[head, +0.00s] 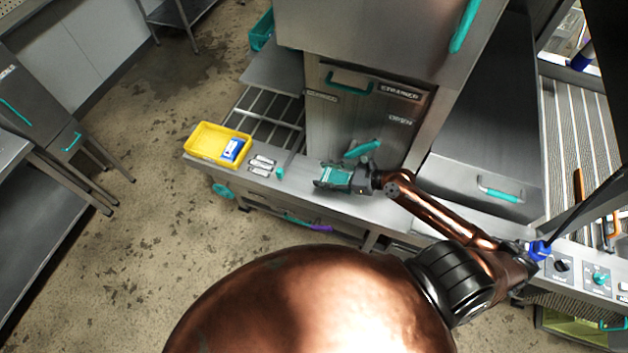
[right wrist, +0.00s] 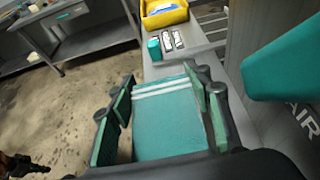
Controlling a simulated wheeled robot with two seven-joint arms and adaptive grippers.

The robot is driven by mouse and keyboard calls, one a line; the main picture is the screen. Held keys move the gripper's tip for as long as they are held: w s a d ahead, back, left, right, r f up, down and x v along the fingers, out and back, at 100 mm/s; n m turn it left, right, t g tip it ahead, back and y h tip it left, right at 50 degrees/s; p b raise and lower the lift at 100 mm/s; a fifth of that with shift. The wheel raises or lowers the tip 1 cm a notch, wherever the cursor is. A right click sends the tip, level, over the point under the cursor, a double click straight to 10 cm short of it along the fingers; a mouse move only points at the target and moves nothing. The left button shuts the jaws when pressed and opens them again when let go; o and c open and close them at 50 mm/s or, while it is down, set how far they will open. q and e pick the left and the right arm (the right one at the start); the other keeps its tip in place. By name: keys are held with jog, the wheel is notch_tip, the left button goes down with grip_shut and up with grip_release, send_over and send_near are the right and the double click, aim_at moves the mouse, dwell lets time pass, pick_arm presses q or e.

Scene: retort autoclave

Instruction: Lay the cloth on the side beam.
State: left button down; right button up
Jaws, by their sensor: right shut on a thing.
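The cloth (head: 337,176) is a folded teal pad, with white stripes across its far end in the right wrist view (right wrist: 168,125). My right gripper (head: 334,178) is shut on it, with green-padded fingers on both sides of the cloth in the right wrist view (right wrist: 160,110). Cloth and gripper are at the steel side beam (head: 350,208), in front of the steel cabinet. I cannot tell whether the cloth touches the beam. My left gripper is not in view.
A yellow bin (head: 205,141) with a blue-and-white item stands at the beam's left end. Small labelled plates (head: 261,165) and a small teal piece (head: 280,173) lie between bin and gripper. A teal handle (head: 362,148) juts out just behind the gripper.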

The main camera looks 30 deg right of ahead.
send_over(311, 184)
jog(key=f, duration=0.3)
jog(key=s+f+b, duration=0.1)
jog(key=f, duration=0.1)
jog(key=shift+d, duration=0.35)
jog(key=shift+w+a+f, duration=0.15)
jog(key=shift+w+f, duration=0.15)
jog(key=f, duration=0.1)
jog(key=f+b, duration=0.1)
jog(key=f, duration=0.1)
jog(key=shift+w+a+f, duration=0.1)
jog(key=shift+w+f, duration=0.1)
jog(key=shift+f, duration=0.05)
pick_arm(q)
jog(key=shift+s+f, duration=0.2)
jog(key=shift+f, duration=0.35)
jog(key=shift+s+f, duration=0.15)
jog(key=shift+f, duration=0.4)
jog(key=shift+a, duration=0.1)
pick_arm(e)
jog(key=shift+f, duration=0.1)
jog(key=shift+f, duration=0.15)
jog(key=o, duration=1.1)
jog(key=shift+c, duration=0.2)
